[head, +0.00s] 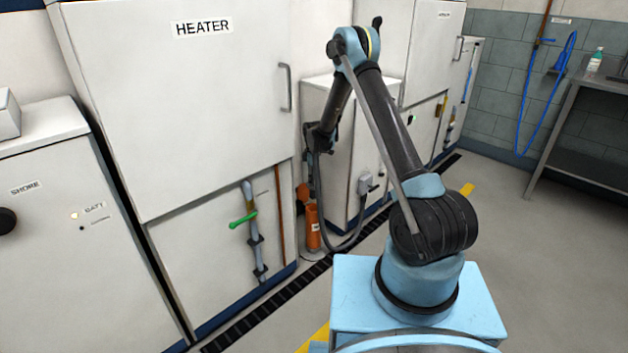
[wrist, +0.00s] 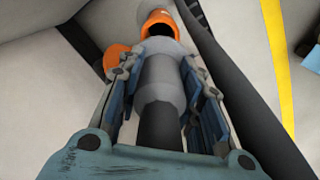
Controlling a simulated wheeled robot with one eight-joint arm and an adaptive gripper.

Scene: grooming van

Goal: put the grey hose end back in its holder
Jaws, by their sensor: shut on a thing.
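My gripper (head: 318,140) is in front of the white cabinets, and its fingers are around the grey hose end (wrist: 163,95) in the wrist view. The hose end has a light grey collar and a darker shaft, lying lengthwise between the fingers. An open orange cup (wrist: 158,22), which looks like the holder, is just beyond the hose end's tip. I cannot tell whether they touch. In the head view, an orange cylinder (head: 313,228) stands low below my gripper. The grey hose (head: 345,247) loops down beside it to a grey fitting (head: 365,184) on the cabinet.
The heater cabinet (head: 185,90) is at left, with a green-handled valve (head: 242,220) on a pipe low down. An orange disc (wrist: 118,55) is beside the left finger. A metal table (head: 585,120) and a blue hose (head: 545,110) are at right. The floor at right is clear.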

